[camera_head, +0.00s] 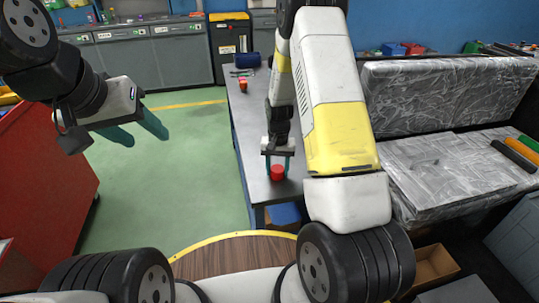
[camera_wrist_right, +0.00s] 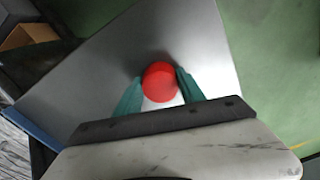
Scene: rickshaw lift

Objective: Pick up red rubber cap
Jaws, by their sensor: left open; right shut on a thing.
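The red rubber cap (camera_head: 277,173) is at the near end of the grey metal table, between the fingers of my right gripper (camera_head: 278,168). In the right wrist view the cap (camera_wrist_right: 159,82) shows as a round red disc, with the teal fingertips of the right gripper (camera_wrist_right: 158,85) on either side of it. The right gripper is shut on the cap. Whether the cap touches the table top is hard to tell. My left gripper (camera_head: 140,130) is open and empty, over the green floor at the left.
The grey table (camera_head: 257,122) carries a dark blue cylinder (camera_head: 248,60) and a small orange object (camera_head: 243,85) at its far end. A red cabinet (camera_head: 45,185) stands left. A plastic-wrapped seat (camera_head: 440,170) lies right of my right arm. A cardboard box (camera_head: 433,265) is below it.

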